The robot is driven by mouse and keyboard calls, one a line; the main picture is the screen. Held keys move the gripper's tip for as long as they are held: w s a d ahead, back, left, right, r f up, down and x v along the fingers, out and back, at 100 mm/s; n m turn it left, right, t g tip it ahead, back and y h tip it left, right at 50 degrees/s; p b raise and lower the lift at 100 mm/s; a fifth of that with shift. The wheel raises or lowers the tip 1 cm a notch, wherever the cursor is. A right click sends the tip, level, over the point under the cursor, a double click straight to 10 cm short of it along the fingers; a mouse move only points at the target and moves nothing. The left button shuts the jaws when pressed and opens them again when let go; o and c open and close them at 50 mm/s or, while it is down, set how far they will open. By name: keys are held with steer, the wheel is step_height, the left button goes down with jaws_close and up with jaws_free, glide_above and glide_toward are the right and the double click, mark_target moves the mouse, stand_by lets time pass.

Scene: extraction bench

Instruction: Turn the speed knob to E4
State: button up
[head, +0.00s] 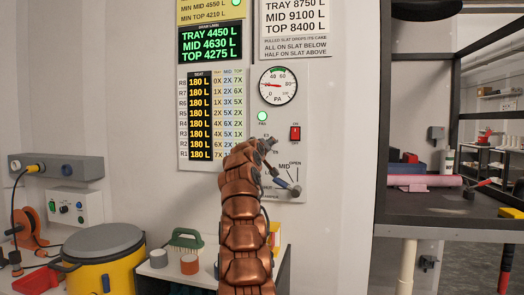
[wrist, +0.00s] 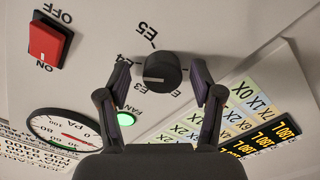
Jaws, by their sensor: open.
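The speed knob (wrist: 162,72) is a round dark knob on the pale panel, ringed by labels such as E5 (wrist: 147,30) and E3 (wrist: 120,98). A pale line on its face points left in the wrist view, between the E3 label and the E4 label, which a finger partly covers. My gripper (wrist: 161,72) is open, with one finger on each side of the knob. Gaps show between the fingers and the knob; I cannot tell how deep the tips reach. In the head view my arm hides the knob.
A red ON/OFF switch (head: 295,133) and a PA gauge (head: 278,86) are near the knob. A green FAN lamp (wrist: 125,119) glows beside it. A lever (head: 287,187) with MID and OPEN marks is low on the panel. A yellow drum (head: 104,270) stands at lower left.

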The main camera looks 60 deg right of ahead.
steer(key=v, duration=1.2)
stand_by(1.3)
stand_by(0.5)
